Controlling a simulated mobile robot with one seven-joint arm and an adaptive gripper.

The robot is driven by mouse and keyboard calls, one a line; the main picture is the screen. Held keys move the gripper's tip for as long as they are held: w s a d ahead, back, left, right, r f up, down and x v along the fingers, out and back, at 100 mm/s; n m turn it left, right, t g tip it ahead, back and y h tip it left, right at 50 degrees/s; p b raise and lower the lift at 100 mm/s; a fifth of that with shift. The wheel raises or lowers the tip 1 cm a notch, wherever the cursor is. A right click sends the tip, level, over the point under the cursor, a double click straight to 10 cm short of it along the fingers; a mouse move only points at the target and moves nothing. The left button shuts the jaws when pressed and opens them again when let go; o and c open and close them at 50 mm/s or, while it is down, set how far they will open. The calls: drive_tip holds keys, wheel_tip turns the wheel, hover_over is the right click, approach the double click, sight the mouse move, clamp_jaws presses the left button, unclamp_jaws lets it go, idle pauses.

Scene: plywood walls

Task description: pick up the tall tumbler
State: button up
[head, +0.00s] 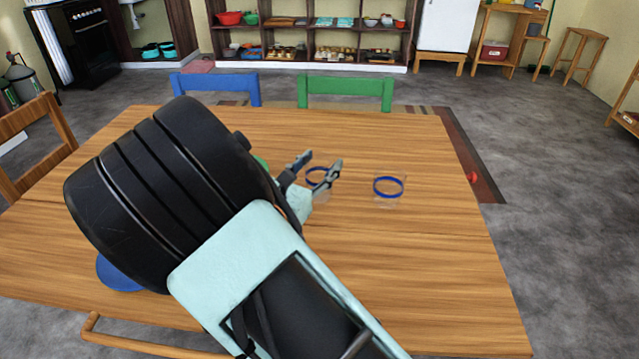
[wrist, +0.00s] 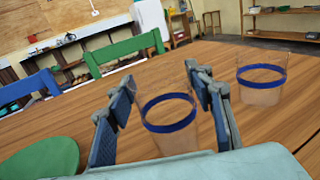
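Two clear tumblers with blue bands stand upright on the wooden table. The near one (wrist: 168,118) is between the fingers of my gripper (wrist: 162,84) in the wrist view. In the head view its blue-banded rim shows behind the fingers, and the rest is partly hidden. My gripper (head: 320,166) is open, one finger on each side of this tumbler, with gaps visible in the wrist view. The other tumbler (wrist: 262,80) stands apart to the right; it also shows in the head view (head: 388,190). I cannot tell surely which is taller.
A green round plate (wrist: 45,160) lies left of the gripper. A blue round thing (head: 118,273) is partly hidden by my arm. Blue (head: 215,86) and green (head: 345,91) chairs stand at the table's far edge. The table's right side (head: 450,280) is clear.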

drive_tip(key=c, duration=0.9)
drive_tip(key=shift+r, duration=0.15)
